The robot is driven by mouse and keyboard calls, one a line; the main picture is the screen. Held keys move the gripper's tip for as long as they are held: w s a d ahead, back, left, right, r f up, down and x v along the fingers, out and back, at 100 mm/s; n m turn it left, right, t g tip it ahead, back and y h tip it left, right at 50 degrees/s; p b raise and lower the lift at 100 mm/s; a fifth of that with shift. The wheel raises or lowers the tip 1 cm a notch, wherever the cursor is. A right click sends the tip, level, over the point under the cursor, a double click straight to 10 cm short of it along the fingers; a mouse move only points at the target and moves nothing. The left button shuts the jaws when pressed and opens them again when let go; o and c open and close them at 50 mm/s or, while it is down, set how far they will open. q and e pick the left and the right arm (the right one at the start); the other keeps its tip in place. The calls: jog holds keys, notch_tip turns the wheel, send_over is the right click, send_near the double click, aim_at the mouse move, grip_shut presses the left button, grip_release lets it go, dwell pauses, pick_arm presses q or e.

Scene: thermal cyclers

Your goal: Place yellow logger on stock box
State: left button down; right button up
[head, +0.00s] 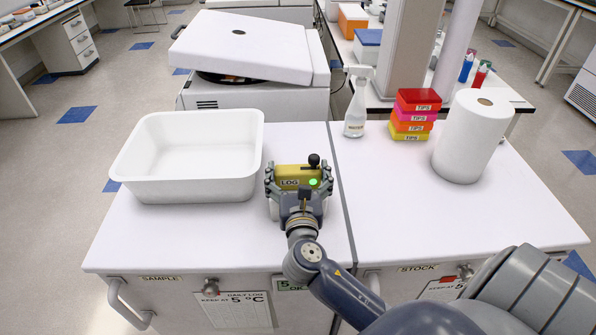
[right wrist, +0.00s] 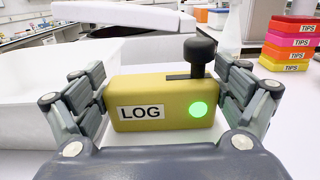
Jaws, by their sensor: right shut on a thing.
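The yellow logger (head: 288,172) has a LOG label, a lit green light and a black knob on top. My right gripper (head: 298,170) is shut on it from both sides. In the right wrist view the logger (right wrist: 160,98) sits upright between the two fingers. It is over the right part of the white-topped box labelled SAMPLE (head: 225,235), left of the seam. I cannot tell whether it touches that top. The box labelled STOCK (head: 430,225) is to the right of the seam. My left gripper is not in view.
A white tub (head: 190,190) stands on the sample box, left of the logger. On the stock box, a spray bottle (head: 357,105), stacked TIPS boxes (head: 415,115) and a paper roll (head: 472,135) stand along the back and right. The stock top's front and middle are clear.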

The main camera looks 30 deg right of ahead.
jog(key=o, duration=0.8)
jog(key=shift+f, duration=0.1)
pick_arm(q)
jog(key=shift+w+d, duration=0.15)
pick_arm(e)
jog(key=shift+o, duration=0.3)
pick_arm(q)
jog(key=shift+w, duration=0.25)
pick_arm(e)
jog(key=shift+s, duration=0.1)
pick_arm(q)
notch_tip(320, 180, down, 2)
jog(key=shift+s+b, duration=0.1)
jog(key=shift+b, duration=0.9)
pick_arm(e)
jog(key=v, duration=1.2)
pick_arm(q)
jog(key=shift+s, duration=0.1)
